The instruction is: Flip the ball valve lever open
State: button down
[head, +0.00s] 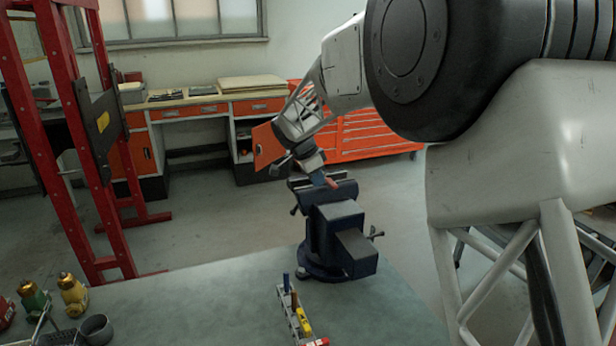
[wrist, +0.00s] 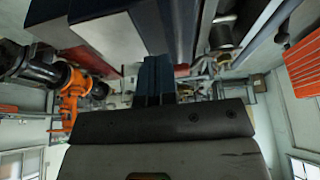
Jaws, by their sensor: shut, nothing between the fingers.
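My gripper (head: 318,179) is at the jaws of a dark blue vise (head: 338,228) in the head view. Its blue fingers are together, with nothing between them; the shut fingers (wrist: 154,75) also show in the middle of the wrist view. A small red piece (head: 332,183) shows right beside the fingertips at the top of the vise. It may be the valve lever, but it is too small to be sure. I cannot tell whether the fingers touch it. The valve body is not clearly seen; the gripper and vise jaws may hide it.
The vise is mounted on a grey bench (head: 210,310). A small rack of tools (head: 295,315) lies in front of it. Several green and brass fittings (head: 73,293) stand at the lower left. A red press frame (head: 75,140) is at the left, with orange cabinets (head: 370,135) behind.

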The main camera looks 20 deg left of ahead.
jog(key=shift+w+d, duration=0.6)
jog(key=shift+w+d+n+t+y, duration=0.15)
jog(key=shift+d+n+y, duration=0.1)
jog(key=shift+n, duration=0.55)
jog(key=shift+w+d+n+t+y, duration=0.15)
jog(key=shift+d+n, duration=0.1)
jog(key=shift+n, duration=0.55)
